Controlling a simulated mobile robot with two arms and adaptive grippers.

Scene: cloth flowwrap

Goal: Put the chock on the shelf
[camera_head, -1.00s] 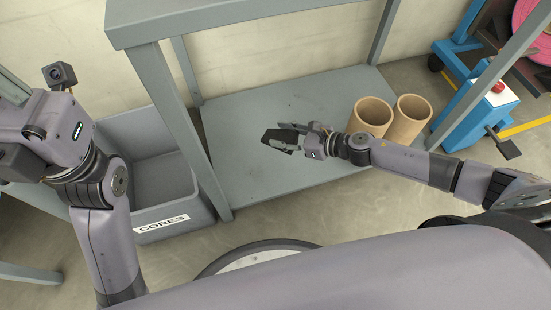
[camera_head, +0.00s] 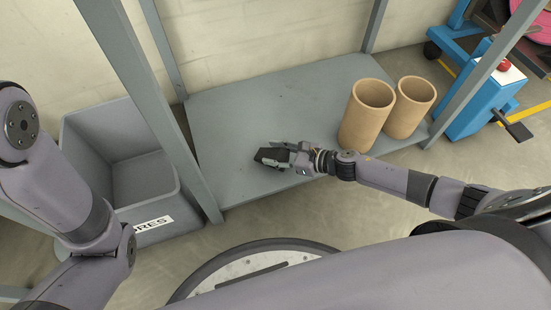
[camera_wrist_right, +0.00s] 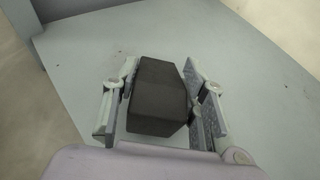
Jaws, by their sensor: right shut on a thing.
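The chock (camera_head: 270,157) is a small black block with a sloped face. My right gripper (camera_head: 280,155) is shut on it, over the front part of the grey lower shelf (camera_head: 240,115). In the right wrist view the chock (camera_wrist_right: 157,100) sits between the two fingers, with the grey shelf surface (camera_wrist_right: 110,48) behind it. I cannot tell whether its underside touches the shelf. My left arm shows at the left edge of the head view, but its gripper is out of the picture.
Two tan cardboard tubes (camera_head: 367,112) (camera_head: 410,105) stand on the shelf, right of the gripper. Grey rack posts (camera_head: 182,145) frame it. A grey bin (camera_head: 150,205) stands on the left, and a blue machine (camera_head: 482,95) on the right. The shelf's left and back are bare.

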